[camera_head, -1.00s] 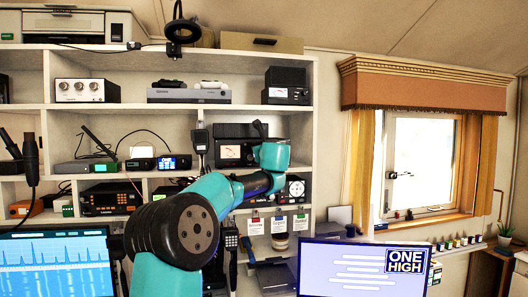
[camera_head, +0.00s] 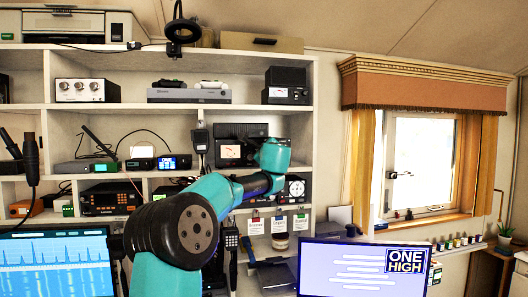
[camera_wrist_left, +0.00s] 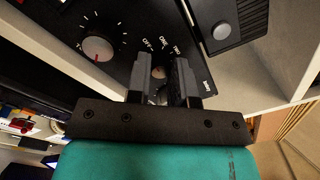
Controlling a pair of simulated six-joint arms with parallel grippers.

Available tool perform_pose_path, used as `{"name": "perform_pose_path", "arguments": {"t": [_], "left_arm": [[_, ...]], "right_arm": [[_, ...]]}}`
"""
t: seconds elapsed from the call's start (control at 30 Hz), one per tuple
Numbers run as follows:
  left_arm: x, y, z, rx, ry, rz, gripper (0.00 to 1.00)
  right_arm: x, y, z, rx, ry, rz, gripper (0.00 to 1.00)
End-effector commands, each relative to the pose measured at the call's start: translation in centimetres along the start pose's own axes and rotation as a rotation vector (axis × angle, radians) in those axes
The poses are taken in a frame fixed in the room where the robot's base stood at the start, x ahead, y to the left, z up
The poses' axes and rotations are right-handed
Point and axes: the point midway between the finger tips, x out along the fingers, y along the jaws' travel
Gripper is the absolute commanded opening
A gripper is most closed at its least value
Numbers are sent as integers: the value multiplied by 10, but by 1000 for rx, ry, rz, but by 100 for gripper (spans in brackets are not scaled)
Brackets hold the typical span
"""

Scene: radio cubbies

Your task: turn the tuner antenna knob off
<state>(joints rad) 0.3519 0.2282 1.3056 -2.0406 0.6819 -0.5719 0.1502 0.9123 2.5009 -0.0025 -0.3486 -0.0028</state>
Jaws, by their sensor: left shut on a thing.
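The tuner is a black box with a lit meter (camera_head: 230,152) on the middle shelf, right side. In the left wrist view its black front panel (camera_wrist_left: 125,25) has a dial marked OFF, ONE and TWO. A small knob (camera_wrist_left: 158,73) sits at this dial, between the two dark fingers of my left gripper (camera_wrist_left: 164,66). The gripper is shut on it; the fingers hide its sides and most of its pointer. In the head view my left wrist (camera_head: 272,155) is against the tuner's right part and hides the knob. My right gripper is not in view.
A black power unit (camera_head: 287,95) stands on the shelf above. A monitor (camera_head: 362,268) stands below right.

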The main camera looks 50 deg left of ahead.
Motion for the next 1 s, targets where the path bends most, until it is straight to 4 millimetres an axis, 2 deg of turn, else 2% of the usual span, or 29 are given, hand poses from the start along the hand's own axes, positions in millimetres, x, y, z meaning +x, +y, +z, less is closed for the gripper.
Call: {"name": "perform_pose_path", "arguments": {"t": [0.3, 0.77, 0.8, 1.0], "left_arm": [[0, 0, 0, -138, -5, -1, 0], [0, 0, 0, -159, -6, -1, 0], [0, 0, 0, -159, -6, -1, 23], [0, 0, 0, -158, -6, -1, 42]], "right_arm": [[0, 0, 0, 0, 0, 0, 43], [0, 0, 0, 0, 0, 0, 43], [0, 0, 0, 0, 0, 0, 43], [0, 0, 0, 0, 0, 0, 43]]}}
